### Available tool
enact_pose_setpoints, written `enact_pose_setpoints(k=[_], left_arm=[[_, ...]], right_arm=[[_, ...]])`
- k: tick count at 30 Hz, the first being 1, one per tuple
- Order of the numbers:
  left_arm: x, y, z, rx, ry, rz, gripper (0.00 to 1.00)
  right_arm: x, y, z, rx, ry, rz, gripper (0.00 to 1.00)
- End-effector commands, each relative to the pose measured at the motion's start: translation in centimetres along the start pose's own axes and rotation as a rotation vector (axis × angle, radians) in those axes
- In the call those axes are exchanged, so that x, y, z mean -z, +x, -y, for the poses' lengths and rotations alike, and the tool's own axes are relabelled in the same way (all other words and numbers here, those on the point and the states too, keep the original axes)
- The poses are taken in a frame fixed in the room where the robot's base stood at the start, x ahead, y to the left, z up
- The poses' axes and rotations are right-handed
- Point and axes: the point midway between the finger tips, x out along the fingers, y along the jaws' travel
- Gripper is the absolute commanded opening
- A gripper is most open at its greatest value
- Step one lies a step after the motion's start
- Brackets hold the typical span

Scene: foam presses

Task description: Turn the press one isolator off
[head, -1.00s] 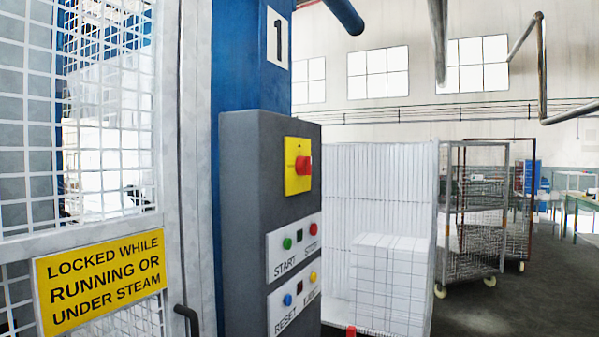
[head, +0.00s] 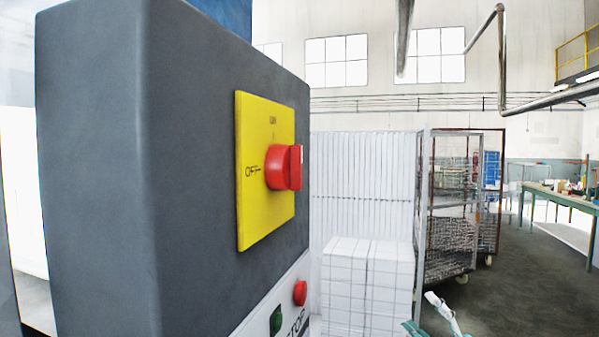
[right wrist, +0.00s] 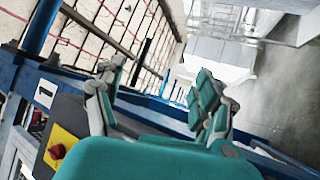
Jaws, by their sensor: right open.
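The isolator is a yellow plate (head: 262,215) with a red rotary knob (head: 284,168) on the grey control box (head: 110,170). The plate reads ON at the top and OFF at the left. The knob's raised grip looks upright, in line with ON. The isolator also shows at the lower left of the right wrist view (right wrist: 58,152). My right gripper (head: 432,314) is partly in the head view at the bottom, right of the box and clear of the knob. In the right wrist view its teal fingers (right wrist: 158,88) are spread apart and empty. My left gripper is not in view.
A green button (head: 277,320) and a red button (head: 300,293) sit just below the isolator. White blocks (head: 365,285) are stacked behind the box. A wire trolley (head: 450,240) and a green workbench (head: 555,198) stand farther back. Open floor lies at the right.

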Motion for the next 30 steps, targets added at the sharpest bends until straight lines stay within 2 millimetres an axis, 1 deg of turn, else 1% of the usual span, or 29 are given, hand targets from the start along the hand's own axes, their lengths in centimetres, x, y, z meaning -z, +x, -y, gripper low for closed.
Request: enact_pose_setpoints(k=[1,2,3,5,6,8,9,10,12,15,19,23,26,30], left_arm=[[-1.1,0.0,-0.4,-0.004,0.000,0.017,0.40],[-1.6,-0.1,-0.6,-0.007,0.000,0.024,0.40],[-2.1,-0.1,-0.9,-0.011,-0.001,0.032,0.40],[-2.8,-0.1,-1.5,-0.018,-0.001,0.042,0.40],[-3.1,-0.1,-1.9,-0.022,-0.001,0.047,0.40],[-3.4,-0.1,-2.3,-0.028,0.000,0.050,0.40],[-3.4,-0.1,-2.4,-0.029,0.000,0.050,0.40],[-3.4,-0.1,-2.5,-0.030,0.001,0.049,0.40],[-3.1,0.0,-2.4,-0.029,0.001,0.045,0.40],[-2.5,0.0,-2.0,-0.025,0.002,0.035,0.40],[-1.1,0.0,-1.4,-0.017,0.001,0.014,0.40],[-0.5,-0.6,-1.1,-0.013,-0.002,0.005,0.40],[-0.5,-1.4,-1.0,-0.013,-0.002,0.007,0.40],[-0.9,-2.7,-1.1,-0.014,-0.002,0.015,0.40]], right_arm=[[3.0,2.2,-6.0,-0.050,-0.130,-0.118,0.72],[5.0,3.1,-9.1,-0.072,-0.210,-0.188,0.72],[7.8,3.9,-13.1,-0.101,-0.324,-0.280,0.72],[12.6,4.3,-18.6,-0.135,-0.513,-0.419,0.72],[15.9,4.1,-21.8,-0.151,-0.649,-0.505,0.72],[20.6,3.1,-25.7,-0.163,-0.857,-0.622,0.72],[23.1,2.2,-27.4,-0.161,-0.985,-0.683,0.72],[24.6,1.5,-28.5,-0.157,-1.073,-0.720,0.72],[27.5,0.0,-30.1,-0.141,-1.248,-0.783,0.72],[29.8,-1.6,-31.3,-0.115,-1.422,-0.831,0.72],[30.9,-2.3,-31.8,-0.093,-1.521,-0.851,0.72],[31.7,-1.5,-31.5,-0.091,-1.532,-0.856,0.72],[32.8,-0.2,-30.8,-0.094,-1.528,-0.856,0.72],[34.5,2.1,-29.5,-0.096,-1.525,-0.859,0.72]])
